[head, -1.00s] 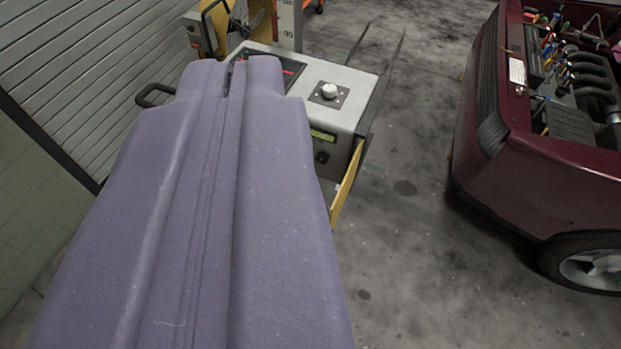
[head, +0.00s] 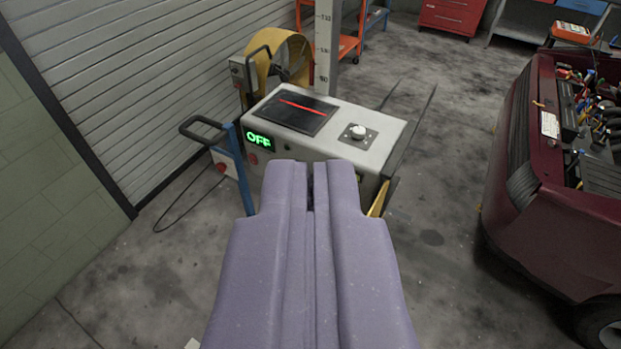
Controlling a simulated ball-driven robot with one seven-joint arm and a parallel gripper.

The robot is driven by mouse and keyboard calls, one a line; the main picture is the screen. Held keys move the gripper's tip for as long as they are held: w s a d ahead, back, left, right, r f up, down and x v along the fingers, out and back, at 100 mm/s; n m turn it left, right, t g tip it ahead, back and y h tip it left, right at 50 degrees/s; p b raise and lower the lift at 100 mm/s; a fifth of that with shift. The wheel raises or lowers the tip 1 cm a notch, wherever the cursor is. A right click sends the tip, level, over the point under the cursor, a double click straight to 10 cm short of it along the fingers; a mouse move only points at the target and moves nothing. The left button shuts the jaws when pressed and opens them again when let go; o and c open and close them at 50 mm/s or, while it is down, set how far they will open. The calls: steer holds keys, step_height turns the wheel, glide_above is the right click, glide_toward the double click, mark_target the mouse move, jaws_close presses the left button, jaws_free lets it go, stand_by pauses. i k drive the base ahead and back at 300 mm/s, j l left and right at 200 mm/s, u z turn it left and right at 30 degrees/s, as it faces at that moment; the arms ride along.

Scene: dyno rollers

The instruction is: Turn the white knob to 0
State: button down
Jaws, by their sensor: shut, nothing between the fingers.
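The white knob (head: 357,130) sits on a dark square plate on the top of a light grey machine cabinet (head: 372,158), right of a dark panel (head: 292,114) with a red line. A green display (head: 259,139) on the cabinet's front reads OFF. The knob's pointer is too small to read. My gripper (head: 308,168) is large and purple in the foreground, its two fingers together and empty. Its tips are in front of the cabinet, below and left of the knob in the picture, apart from the knob. The gripper hides part of the cabinet's front.
A dark red car (head: 530,205) with an open engine bay stands at the right. A handle on a blue post (head: 235,165) is left of the cabinet, near a shutter wall (head: 130,80). A red drawer cabinet (head: 450,16) is at the back. Floor between cabinet and car is clear.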

mark_target(359, 133)
steer(key=i+l+u, duration=0.15)
steer(key=i+l, duration=0.7)
steer(key=i, duration=0.25)
steer(key=i+l+u, duration=0.1)
steer(key=i+l, duration=0.9)
steer(key=i+j, duration=0.05)
